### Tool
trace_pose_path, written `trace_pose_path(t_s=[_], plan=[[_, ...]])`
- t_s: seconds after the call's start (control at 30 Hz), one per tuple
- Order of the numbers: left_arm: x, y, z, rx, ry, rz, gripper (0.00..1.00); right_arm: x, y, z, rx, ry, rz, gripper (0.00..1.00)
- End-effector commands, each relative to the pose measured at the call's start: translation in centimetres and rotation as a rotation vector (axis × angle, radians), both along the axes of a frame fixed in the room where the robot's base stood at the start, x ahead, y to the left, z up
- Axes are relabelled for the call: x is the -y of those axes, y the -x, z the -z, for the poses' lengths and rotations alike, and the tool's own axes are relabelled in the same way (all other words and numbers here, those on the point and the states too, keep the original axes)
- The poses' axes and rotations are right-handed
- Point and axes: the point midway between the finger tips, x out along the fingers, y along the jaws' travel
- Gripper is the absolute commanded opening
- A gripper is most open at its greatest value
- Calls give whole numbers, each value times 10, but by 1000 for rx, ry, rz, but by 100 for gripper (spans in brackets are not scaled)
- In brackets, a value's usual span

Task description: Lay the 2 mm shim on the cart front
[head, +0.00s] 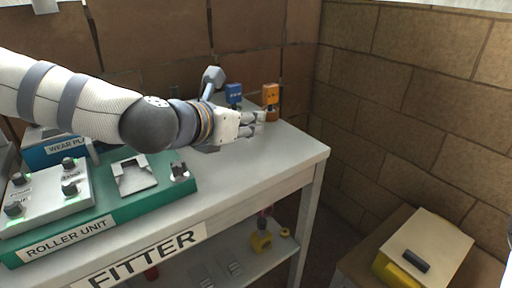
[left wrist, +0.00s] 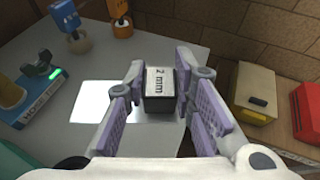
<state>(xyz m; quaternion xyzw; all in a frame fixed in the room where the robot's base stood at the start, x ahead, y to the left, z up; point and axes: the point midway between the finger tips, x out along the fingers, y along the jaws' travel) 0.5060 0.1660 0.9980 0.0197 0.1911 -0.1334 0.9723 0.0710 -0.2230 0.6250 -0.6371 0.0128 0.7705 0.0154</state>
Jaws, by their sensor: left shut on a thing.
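A small dark block with a light top marked "2 mm" (left wrist: 160,86), the shim, is between the fingers of my left gripper (left wrist: 158,92) in the left wrist view. The fingers are shut on its two sides. In the head view my left gripper (head: 258,122) is over the back right part of the grey cart top (head: 252,165); the shim is hard to make out there. The cart bears a "FITTER" sign (head: 143,262) on its front. My right gripper is not in view.
A blue tag (head: 234,93) and an orange tag (head: 270,94) stand on holders at the back. A green roller unit (head: 70,240) fills the cart's left. A bright white patch (left wrist: 92,103) shows on the top. A box (head: 430,245) sits at lower right. The right front top is clear.

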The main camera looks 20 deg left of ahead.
Motion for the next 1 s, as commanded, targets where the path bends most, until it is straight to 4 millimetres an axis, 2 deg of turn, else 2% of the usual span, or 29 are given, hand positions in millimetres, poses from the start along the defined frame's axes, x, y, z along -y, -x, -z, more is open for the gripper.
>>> trace_pose_path(t_s=[0.03, 0.13, 0.2, 0.37, 0.5, 0.6, 0.8, 0.97, 1.0], plan=[[1, -19, 24, -23, -3, -1, 0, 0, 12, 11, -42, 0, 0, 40], [1, -40, 49, -25, -2, -1, 0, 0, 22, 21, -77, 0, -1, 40], [2, -51, 60, -20, -1, 0, 0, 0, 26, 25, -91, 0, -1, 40], [2, -65, 71, -11, 0, -1, 0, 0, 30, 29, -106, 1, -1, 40], [3, -70, 98, -15, 1, 1, 0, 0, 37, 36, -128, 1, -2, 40], [2, -70, 105, -8, 1, -1, 0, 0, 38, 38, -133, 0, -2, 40], [3, -70, 101, -3, 1, -1, 0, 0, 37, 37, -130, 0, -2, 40], [2, -70, 107, -6, 2, 0, 0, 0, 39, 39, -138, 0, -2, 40], [3, -70, 108, -6, 2, 0, 26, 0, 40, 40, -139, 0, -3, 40]])
